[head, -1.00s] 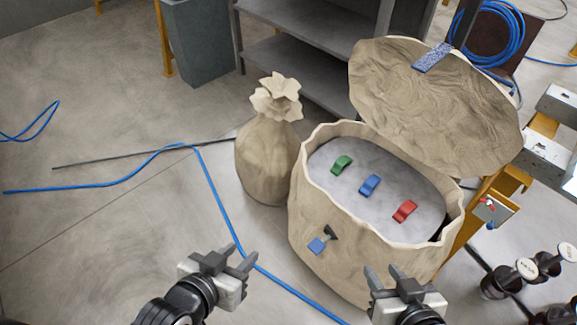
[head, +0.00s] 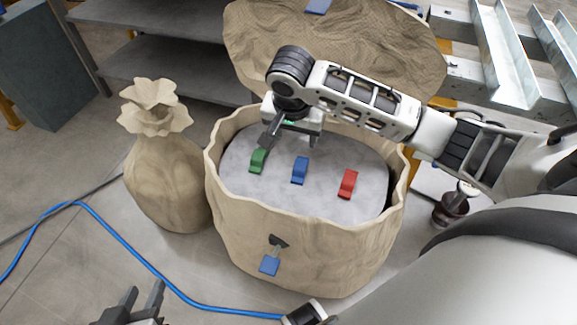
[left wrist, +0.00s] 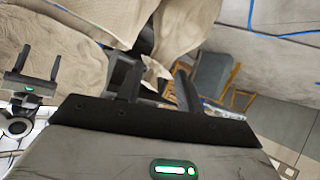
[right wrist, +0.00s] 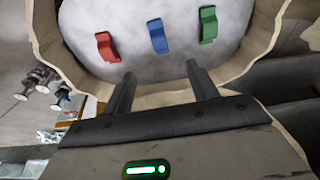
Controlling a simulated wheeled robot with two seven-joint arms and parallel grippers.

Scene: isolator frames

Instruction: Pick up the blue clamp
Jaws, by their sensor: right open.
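The blue clamp (head: 300,170) lies on the pale grey surface (head: 325,200) inside the tan, wavy-rimmed container, between the green clamp (head: 258,160) and the red clamp (head: 347,184). My right gripper (head: 292,140) is open and empty above the back part of the container, just behind the blue and green clamps. In the right wrist view the blue clamp (right wrist: 157,36) shows ahead of the open fingers (right wrist: 160,88), apart from them. My left gripper (head: 144,295) is open and empty, low at the front left, outside the container.
The container's wall (head: 300,235) rises around the clamps, and its lid (head: 340,50) stands open behind. A tan sack (head: 165,175) stands to the left. A blue cable (head: 130,250) crosses the floor. Grey shelves (head: 150,60) stand at the back left.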

